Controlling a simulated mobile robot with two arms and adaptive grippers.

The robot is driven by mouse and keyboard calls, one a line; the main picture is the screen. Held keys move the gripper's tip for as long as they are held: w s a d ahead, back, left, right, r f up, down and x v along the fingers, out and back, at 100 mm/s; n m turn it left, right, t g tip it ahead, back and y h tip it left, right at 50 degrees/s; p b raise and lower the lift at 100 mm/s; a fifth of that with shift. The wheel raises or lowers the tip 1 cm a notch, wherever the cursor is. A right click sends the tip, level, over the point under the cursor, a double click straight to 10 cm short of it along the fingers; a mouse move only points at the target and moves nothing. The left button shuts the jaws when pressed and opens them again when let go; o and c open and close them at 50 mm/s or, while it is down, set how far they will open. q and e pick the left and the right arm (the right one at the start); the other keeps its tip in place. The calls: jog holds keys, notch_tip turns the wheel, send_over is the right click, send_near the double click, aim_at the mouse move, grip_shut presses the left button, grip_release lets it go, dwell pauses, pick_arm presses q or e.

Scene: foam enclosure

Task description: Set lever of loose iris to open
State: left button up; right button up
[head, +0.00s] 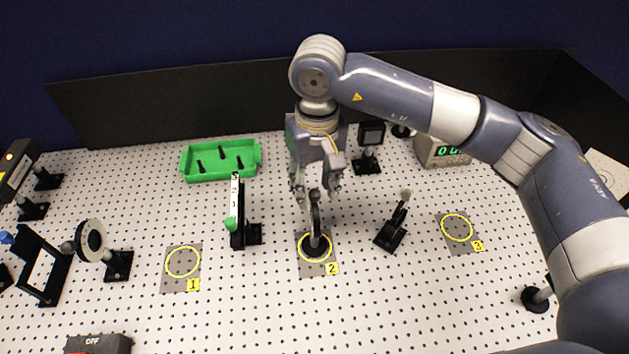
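A dark, thin upright part on a round black base (316,246), seen nearly edge-on, stands inside the yellow ring marked 2; it looks like the loose iris (315,212). Its lever cannot be made out. My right gripper (317,189) points down just behind and above the top of this part. Its fingers are spread, one to each side of the part's top, and nothing is seen held. Whether a finger touches the part cannot be told. My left gripper is not in view.
A black mount with a white numbered scale and green knob (231,224) stands left of the iris. A tilted black mount (391,233) stands to its right. Yellow rings 1 (183,262) and 3 (457,227) are empty. A green tray (220,160) lies behind.

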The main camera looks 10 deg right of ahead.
jog(key=shift+s+f, duration=0.1)
jog(key=shift+f, duration=0.4)
jog(key=shift+c, duration=0.3)
grip_shut()
jog(key=t+b, duration=0.1)
jog(key=b, duration=0.2)
jog(key=s+t+b, duration=0.1)
jog(key=b, duration=0.2)
jog(key=shift+s+f+b, duration=0.2)
jog(key=shift+f+b, duration=0.1)
jog(key=shift+b, duration=0.1)
jog(key=shift+s+r+t+b, duration=0.1)
jog(key=shift+s+t+b, duration=0.25)
jog(key=shift+b, duration=0.45)
jog(key=shift+r, duration=0.1)
